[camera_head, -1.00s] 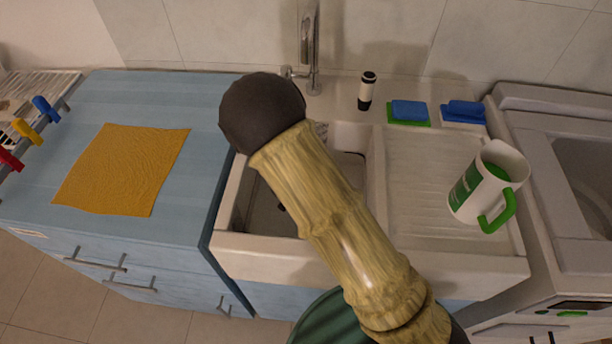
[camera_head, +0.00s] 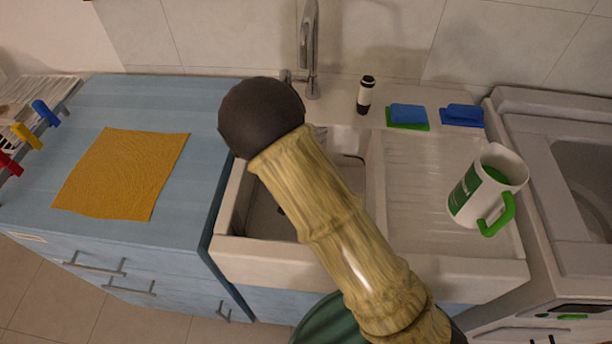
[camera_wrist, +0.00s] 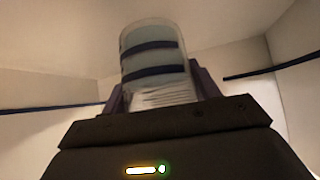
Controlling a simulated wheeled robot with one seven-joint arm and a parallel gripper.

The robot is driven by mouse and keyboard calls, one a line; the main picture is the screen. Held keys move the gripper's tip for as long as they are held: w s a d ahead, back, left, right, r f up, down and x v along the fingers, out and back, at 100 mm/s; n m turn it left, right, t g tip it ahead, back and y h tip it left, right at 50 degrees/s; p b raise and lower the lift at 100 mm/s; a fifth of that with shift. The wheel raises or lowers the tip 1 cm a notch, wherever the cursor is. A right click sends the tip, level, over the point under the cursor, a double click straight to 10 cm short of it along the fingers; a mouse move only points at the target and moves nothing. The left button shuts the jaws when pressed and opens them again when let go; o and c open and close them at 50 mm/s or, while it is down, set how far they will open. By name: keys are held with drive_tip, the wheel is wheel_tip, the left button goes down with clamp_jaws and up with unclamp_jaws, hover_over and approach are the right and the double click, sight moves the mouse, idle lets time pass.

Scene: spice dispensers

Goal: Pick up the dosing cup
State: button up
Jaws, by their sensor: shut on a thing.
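In the wrist view, a clear, pale cylindrical cup with dark bands (camera_wrist: 152,60), which I take to be the dosing cup, stands between the two dark fingers of my gripper (camera_wrist: 160,93). The fingers press on its sides and my gripper is shut on it. The cup's lower part is hidden behind the gripper body. In the head view neither the cup nor the fingers show. My arm crosses in front of the sink and hides part of it.
A white sink (camera_head: 258,253) has a ribbed drainboard at its right, with a white jug with a green handle (camera_head: 468,197). Behind stand a tap (camera_head: 310,50), a small black-and-white bottle (camera_head: 365,97) and blue-green sponges (camera_head: 407,114). An orange cloth (camera_head: 125,172) lies on the blue counter (camera_head: 205,100).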

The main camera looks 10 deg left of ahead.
drive_tip(key=shift+r, duration=0.2)
wheel_tip(320, 180, up, 10)
drive_tip(key=p, duration=0.2)
drive_tip(key=shift+f+p, duration=0.25)
drive_tip(key=shift+p, duration=0.05)
idle(0.5)
drive_tip(key=shift+r, duration=0.1)
idle(0.7)
